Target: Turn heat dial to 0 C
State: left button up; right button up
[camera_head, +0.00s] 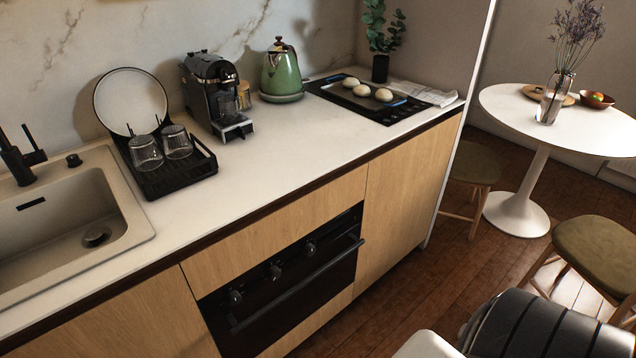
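A black built-in oven (285,290) sits in the wooden counter front. Its control strip carries three round dark knobs: a left knob (236,297), a middle knob (275,271) and a right knob (310,247). Their markings are too small to read, so I cannot tell which is the heat dial or what it is set to. The oven door is shut. Neither of my grippers is in view, and nothing touches the knobs.
The oven's bar handle (300,288) sticks out below the knobs. The white counter (240,175) overhangs above. Wooden floor (385,315) lies clear before the oven. A stool (595,245) and round table (510,105) stand to the right.

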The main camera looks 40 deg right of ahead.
aim_at(273, 272)
jog(key=z, duration=1.05)
